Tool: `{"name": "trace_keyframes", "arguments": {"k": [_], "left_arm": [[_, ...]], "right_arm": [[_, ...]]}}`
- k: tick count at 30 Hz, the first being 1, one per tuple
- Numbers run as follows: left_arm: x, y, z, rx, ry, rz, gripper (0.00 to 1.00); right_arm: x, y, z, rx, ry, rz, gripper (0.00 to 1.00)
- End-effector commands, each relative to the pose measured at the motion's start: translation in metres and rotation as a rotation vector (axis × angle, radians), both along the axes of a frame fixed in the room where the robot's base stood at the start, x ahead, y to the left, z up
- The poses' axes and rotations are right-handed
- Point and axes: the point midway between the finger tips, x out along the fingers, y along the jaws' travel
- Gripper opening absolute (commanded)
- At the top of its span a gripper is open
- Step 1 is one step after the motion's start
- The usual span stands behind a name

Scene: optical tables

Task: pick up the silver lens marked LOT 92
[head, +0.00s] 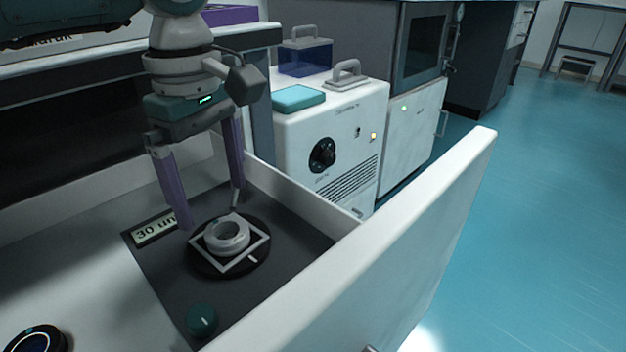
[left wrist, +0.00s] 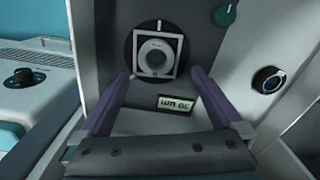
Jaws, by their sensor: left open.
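A silver ring-shaped lens (head: 228,236) sits inside a white square outline on a round black base in an open drawer. It also shows in the left wrist view (left wrist: 154,56), beyond the fingertips. I cannot read a LOT 92 mark on it. My left gripper (head: 212,212) is open, its two purple fingers pointing down above and behind the lens, with nothing between them. In the left wrist view the open fingers (left wrist: 160,76) reach toward the lens from either side. My right gripper is not in view.
A label reading "30 um" (head: 157,228) and a teal knob (head: 202,320) are beside the base. A dark round object (head: 38,340) lies at lower left. The drawer's white front wall (head: 400,240) rises at right. A white machine (head: 335,140) stands behind.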

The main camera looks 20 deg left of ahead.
Motion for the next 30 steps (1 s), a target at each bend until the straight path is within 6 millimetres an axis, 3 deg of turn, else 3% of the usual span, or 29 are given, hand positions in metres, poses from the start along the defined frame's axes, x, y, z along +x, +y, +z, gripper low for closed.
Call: {"name": "trace_keyframes", "arguments": {"k": [10, 20, 30], "left_arm": [[0.006, -0.002, -0.054, -0.004, 0.001, 0.001, 1.00], [0.006, -0.001, -0.060, -0.003, -0.002, 0.000, 1.00], [0.006, -0.001, -0.060, -0.003, -0.002, 0.000, 0.64]], "right_arm": [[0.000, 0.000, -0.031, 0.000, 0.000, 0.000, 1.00], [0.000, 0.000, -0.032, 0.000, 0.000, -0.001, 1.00], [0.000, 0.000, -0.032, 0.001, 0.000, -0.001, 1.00]]}}
